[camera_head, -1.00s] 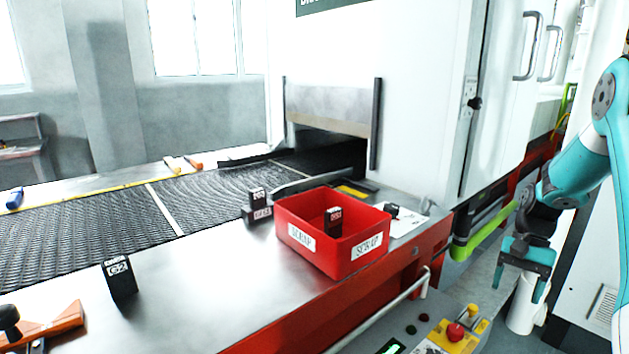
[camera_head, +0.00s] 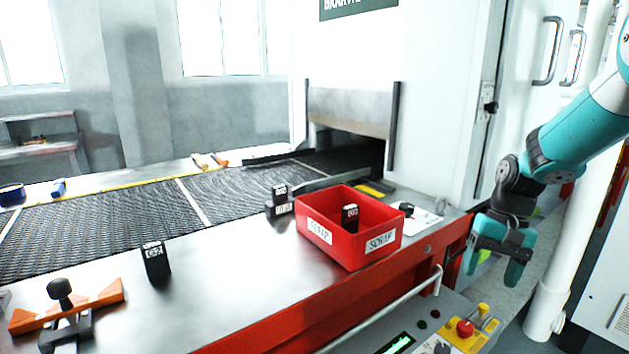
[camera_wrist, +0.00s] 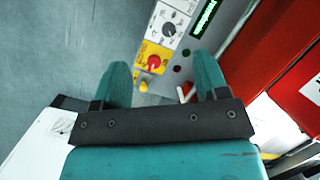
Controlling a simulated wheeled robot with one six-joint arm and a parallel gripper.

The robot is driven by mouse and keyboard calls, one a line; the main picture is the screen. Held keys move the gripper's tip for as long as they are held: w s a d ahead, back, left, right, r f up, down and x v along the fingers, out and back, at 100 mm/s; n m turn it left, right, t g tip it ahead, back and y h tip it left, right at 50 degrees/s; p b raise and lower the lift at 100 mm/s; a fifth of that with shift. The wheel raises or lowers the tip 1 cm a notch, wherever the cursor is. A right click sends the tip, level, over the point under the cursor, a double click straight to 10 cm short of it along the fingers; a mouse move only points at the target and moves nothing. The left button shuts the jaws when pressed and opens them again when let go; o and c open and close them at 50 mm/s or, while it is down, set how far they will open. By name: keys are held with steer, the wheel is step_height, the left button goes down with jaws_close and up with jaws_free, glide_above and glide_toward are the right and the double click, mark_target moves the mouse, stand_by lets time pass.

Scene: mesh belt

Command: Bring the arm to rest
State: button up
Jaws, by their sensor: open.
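My gripper (camera_head: 493,262) hangs at the right of the head view, to the right of the red-fronted table, with its fingers pointing down. It is open and nothing is between its fingers. In the wrist view my two teal fingers (camera_wrist: 163,85) stand apart over the control panel (camera_wrist: 190,40), whose red button shows between them.
A red scrap bin (camera_head: 340,254) holding a black block (camera_head: 350,218) sits at the table's right end. Black blocks (camera_head: 280,198) stand beside it, another (camera_head: 156,262) nearer the front. An orange-handled tool (camera_head: 62,308) lies at left. The mesh belt (camera_head: 110,226) runs into a white machine.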

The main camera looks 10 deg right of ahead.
steer(key=s+a+r+n+t+p, duration=0.1)
steer(key=s+a+r+n, duration=0.2)
steer(key=a, duration=0.5)
steer(key=s+a+r+n, duration=0.1)
steer(key=a+r+n, duration=0.2)
steer(key=a+r, duration=0.35)
steer(key=s+a+r+n+y+p, duration=0.1)
steer(key=s+a+r+n, duration=0.1)
steer(key=s+a+n, duration=0.5)
steer(key=s+a, duration=0.6)
steer(key=shift+s+a+r+t+p, duration=0.2)
steer(key=shift+a+t+p, duration=0.1)
steer(key=shift+p, duration=0.1)
